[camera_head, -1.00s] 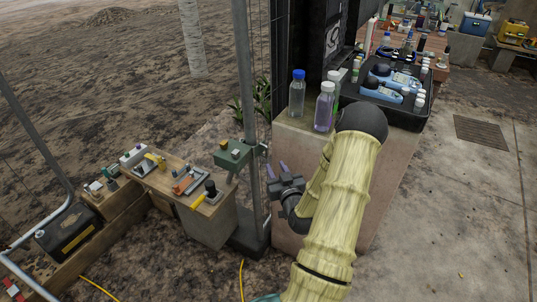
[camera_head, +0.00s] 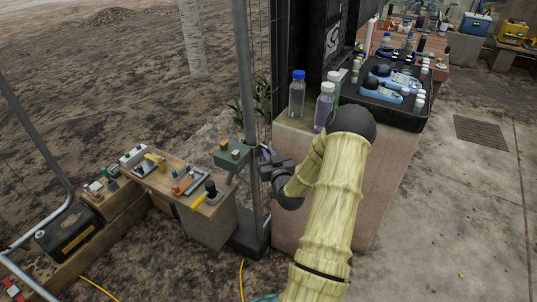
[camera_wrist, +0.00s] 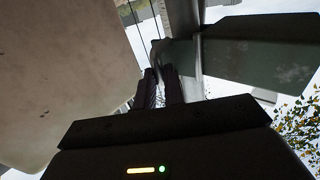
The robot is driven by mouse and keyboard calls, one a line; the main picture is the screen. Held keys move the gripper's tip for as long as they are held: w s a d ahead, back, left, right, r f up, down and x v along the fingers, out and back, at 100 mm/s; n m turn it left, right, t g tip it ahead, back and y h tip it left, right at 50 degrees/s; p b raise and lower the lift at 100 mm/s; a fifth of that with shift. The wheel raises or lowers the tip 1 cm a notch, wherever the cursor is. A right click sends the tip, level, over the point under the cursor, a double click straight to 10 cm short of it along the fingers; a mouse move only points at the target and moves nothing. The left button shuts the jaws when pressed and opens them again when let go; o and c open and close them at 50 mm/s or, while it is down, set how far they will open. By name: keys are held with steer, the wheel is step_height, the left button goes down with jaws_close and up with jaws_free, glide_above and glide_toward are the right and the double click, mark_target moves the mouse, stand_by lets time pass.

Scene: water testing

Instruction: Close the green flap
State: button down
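I cannot clearly tell the flap from the rest of the box. My gripper (camera_head: 266,152) is just right of the box and pole, its fingertips close to the bracket. In the wrist view, a broad grey-green panel (camera_wrist: 265,55) lies ahead and to the right of my dark fingers (camera_wrist: 160,88). The fingers look close together with a narrow gap. I see nothing clearly held, and cannot tell contact.
A stone block (camera_head: 335,190) stands right of my gripper, with bottles (camera_head: 325,107) and a black tray (camera_head: 400,112) on top. A wooden bench (camera_head: 165,180) with small tools is at left.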

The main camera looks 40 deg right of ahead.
steer(key=shift+w+y, duration=0.1)
steer(key=shift+y, duration=0.2)
steer(key=shift+w+d+n+t+y+b, duration=0.15)
steer(key=shift+n+y+b, duration=0.15)
steer(key=shift+n+y, duration=0.2)
steer(key=shift+w+d+n+t+y+b, duration=0.15)
steer(key=shift+n+y+b, duration=0.1)
steer(key=shift+n+y, duration=0.25)
steer(key=c, duration=1.5)
jaws_free()
steer(key=shift+s+a, duration=0.1)
steer(key=shift+s, duration=0.1)
steer(key=v, duration=1.7)
